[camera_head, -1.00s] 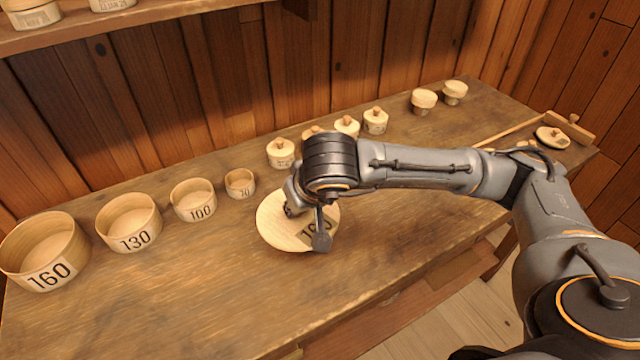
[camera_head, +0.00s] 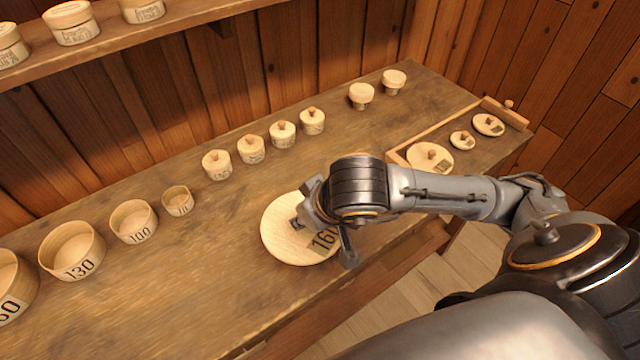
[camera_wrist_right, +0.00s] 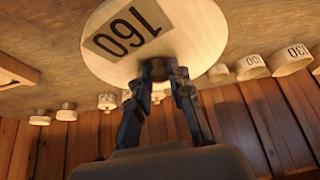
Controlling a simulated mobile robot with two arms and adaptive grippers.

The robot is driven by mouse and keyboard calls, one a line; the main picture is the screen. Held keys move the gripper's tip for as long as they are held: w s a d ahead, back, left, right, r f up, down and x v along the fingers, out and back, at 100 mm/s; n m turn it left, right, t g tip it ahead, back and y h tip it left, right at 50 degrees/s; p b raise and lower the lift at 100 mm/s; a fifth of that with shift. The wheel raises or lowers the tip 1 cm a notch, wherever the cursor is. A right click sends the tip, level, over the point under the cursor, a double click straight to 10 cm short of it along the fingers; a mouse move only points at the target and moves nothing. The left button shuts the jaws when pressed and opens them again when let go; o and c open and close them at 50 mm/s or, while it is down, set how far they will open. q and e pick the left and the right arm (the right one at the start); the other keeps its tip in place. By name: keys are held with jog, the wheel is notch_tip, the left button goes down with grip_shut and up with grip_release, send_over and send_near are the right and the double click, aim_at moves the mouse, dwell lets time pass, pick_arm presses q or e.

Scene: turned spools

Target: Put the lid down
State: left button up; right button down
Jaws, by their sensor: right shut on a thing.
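A round pale wooden lid (camera_head: 282,238) marked 160 is at the middle of the bench, in front of the row of small lidded boxes. My right gripper (camera_head: 306,219) is above it, shut on it, with the fingertips partly hidden by the wrist. In the right wrist view the lid (camera_wrist_right: 190,40) fills the top, with both fingers (camera_wrist_right: 162,72) closed at its knob. I cannot tell whether the lid touches the bench. The open round box marked 160 (camera_head: 22,292) is cut off at the left edge. My left gripper is not in view.
Open boxes marked 130 (camera_head: 72,250) and 100 (camera_head: 134,222), plus a smaller one (camera_head: 178,200), run along the back left. Several small lidded boxes (camera_head: 250,150) stand behind the lid. A tray (camera_head: 455,122) with three lids is at the right. The bench (camera_head: 190,280) front left is clear.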

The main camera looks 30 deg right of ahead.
jog(key=d+f+b, duration=0.1)
jog(key=b, duration=0.1)
jog(key=w+d+f+b, duration=0.1)
jog(key=b, duration=0.2)
jog(key=shift+w+d, duration=0.15)
jog(key=shift+d, duration=0.15)
jog(key=d, duration=0.1)
jog(key=w+d+f, duration=0.1)
jog(key=d, duration=0.1)
jog(key=shift+w+d+f+b, duration=0.25)
jog(key=shift+w+b, duration=0.05)
jog(key=shift+w, duration=0.1)
jog(key=d+f, duration=0.1)
jog(key=w+d+f+b, duration=0.1)
jog(key=d+f+b, duration=0.1)
jog(key=f, duration=0.1)
jog(key=shift+w, duration=0.25)
jog(key=shift+w+d+f+b, duration=0.3)
jog(key=shift+d+f+b, duration=0.05)
jog(key=shift+f+b, duration=0.1)
jog(key=shift+w+d+f+b, duration=0.1)
jog(key=shift+d+f+b, duration=0.15)
jog(key=shift+f, duration=0.7)
jog(key=shift+w+d+f+b, duration=0.1)
jog(key=shift+f+b, duration=0.1)
jog(key=shift+f, duration=0.75)
